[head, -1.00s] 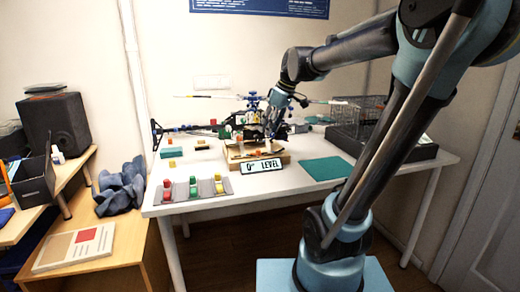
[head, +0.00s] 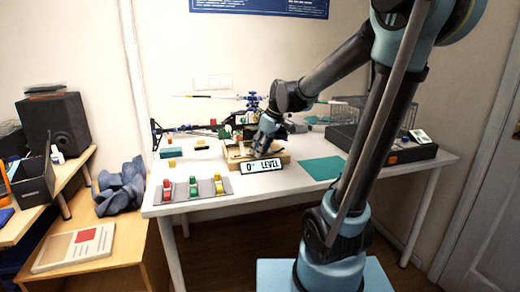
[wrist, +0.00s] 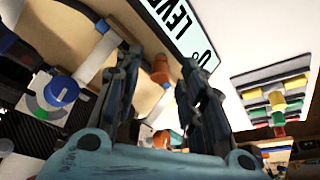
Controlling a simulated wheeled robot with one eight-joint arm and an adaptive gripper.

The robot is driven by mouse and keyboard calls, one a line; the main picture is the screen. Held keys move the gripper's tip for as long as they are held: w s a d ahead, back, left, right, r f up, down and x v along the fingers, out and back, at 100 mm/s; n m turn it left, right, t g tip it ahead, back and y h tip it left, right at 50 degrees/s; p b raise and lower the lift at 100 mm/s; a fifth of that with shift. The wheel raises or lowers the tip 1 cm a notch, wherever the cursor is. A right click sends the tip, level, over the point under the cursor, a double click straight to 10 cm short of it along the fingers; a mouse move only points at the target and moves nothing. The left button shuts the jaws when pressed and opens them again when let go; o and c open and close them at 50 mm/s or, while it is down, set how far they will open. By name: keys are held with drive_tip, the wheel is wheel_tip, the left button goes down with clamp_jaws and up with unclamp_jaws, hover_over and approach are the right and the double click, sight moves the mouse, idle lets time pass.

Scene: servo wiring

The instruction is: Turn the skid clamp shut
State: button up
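In the wrist view, an orange upright piece (wrist: 160,70), perhaps the skid clamp's handle, shows between my fingertips, with gaps at its sides. My gripper (wrist: 160,62) is open, its two dark fingers apart. A second orange piece (wrist: 162,138) shows lower between the fingers, partly hidden. In the head view, my gripper (head: 260,149) is low over the wooden board (head: 284,158) in front of the model helicopter (head: 250,105). The clamp is too small to make out there.
A grey rack (head: 206,189) with red, green and yellow pieces is at the front left. A green mat (head: 322,168) lies to the right. A black tray (head: 390,150) is further right.

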clamp_jaws()
drive_tip(key=shift+a, duration=0.1)
drive_tip(key=shift+m, duration=0.3)
drive_tip(key=m+t+h, duration=0.1)
drive_tip(key=m, duration=0.2)
drive_tip(key=shift+s+m, duration=0.15)
drive_tip(key=shift+m, duration=0.25)
drive_tip(key=shift+a+m+t+h, duration=0.1)
drive_tip(key=shift+m+t+h, duration=0.25)
drive_tip(key=shift+m, duration=0.75)
drive_tip(key=shift+a+m+t+h, duration=0.15)
drive_tip(key=shift+m+h, duration=0.4)
drive_tip(key=shift+m, duration=0.55)
